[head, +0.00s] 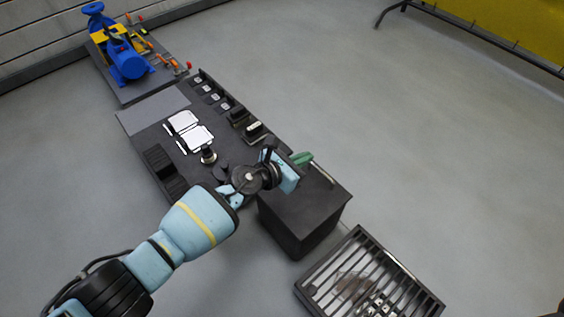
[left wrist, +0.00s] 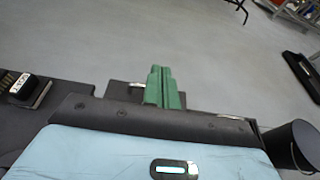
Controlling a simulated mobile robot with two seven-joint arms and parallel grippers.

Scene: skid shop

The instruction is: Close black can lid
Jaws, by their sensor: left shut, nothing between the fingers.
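My left gripper (head: 303,159) is shut and empty, its green fingers together just above the far part of a dark box (head: 300,228) beside the bench. In the left wrist view the same fingers (left wrist: 164,88) point away, with a dark surface behind them. I cannot tell whether they touch it. A black can-like container (left wrist: 290,146) with a thin handle stands at the right edge of the left wrist view, partly cut off. I cannot make out its lid. I cannot tell whether the box or this container is the black can. My right gripper is not in view.
A dark bench (head: 148,130) holds white papers (head: 198,138), a small black knob-like item (head: 208,154) and several small devices. A blue pump (head: 127,62) stands beyond it. A slatted crate (head: 322,291) lies at lower right.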

